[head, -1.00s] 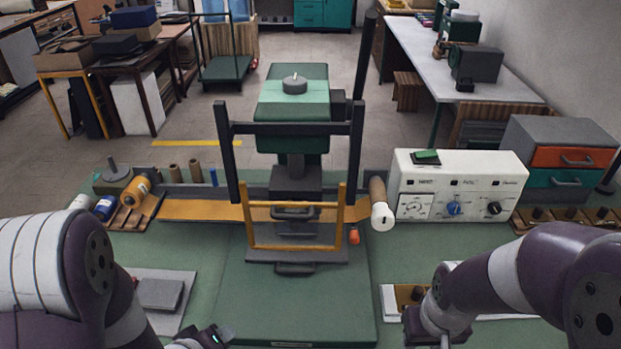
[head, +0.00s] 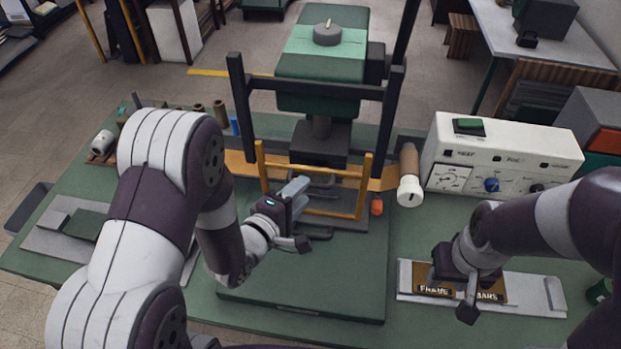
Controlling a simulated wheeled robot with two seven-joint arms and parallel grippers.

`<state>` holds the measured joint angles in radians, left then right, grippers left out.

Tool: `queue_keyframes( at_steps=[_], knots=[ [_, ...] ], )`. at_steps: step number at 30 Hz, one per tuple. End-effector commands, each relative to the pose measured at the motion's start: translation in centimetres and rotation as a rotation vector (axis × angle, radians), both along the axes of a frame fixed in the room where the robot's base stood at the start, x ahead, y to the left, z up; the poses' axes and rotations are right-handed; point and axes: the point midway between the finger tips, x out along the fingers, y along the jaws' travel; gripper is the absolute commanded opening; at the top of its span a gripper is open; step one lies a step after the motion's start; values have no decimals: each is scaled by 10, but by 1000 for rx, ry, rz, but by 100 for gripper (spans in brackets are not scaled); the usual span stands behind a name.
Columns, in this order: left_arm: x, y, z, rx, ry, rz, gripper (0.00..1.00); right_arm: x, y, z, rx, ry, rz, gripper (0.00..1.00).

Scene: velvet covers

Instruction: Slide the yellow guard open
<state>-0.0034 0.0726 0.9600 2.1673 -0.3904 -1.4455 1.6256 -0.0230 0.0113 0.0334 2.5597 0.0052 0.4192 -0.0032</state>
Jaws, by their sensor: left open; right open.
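The yellow guard (head: 332,172) is an upright rectangular frame at the front of the green press (head: 325,72), between dark uprights. Dark handles show behind and below it, and part of its left side and lower bar is hidden by my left gripper. My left gripper (head: 298,216) is open with nothing between its fingers, in front of the guard's lower left part. One finger overlaps the guard in the picture; I cannot tell whether it touches. My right gripper (head: 455,294) is open and empty above a plate with brass nameplates (head: 493,285), right of the press.
A white control box (head: 505,150) with knobs and a green switch stands right of the press. A brown roller with a white end (head: 409,190) and a small orange knob (head: 376,206) sit close to the guard's right side. The green base in front is clear.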

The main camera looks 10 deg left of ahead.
Motion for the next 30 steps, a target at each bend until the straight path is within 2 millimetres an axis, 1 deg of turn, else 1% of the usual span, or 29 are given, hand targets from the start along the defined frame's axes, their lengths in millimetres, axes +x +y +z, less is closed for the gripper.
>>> queue_keyframes(
  at_steps=[1, 3, 7, 12, 18, 19, 20, 21, 22, 27, 30],
  knots=[
    [10, -5, 0, 1, 1, -3, 40, 0, 0, 5, 0, 0, 0, 43],
    [21, -9, -3, 0, 2, -2, 40, 0, 0, 6, 0, 0, 0, 43],
    [35, -15, -7, 1, 3, 0, 40, 0, 0, 9, 0, 0, 0, 43],
    [43, -18, -9, 1, 1, 1, 40, 0, 0, 10, 0, 0, 0, 43],
    [43, -17, -9, 1, 1, 1, 40, 0, 0, 9, 0, 0, 0, 43],
    [43, -17, -9, 1, 1, 1, 34, 0, 0, 9, 0, 0, 0, 43],
    [43, -17, -9, 2, 1, 1, 24, 0, 0, 9, 0, 0, 0, 43],
    [43, -17, -9, 2, 1, 1, 11, 0, 0, 9, 0, 0, 0, 43],
    [43, -17, -9, 2, 1, 1, 1, 0, 0, 9, 0, 0, 0, 43],
    [42, -17, -9, 2, 6, 1, 0, 0, 0, 10, 0, 0, 0, 43],
    [42, -17, -2, 3, 6, 0, 0, 0, 0, 16, 0, 0, 0, 43]
  ],
)
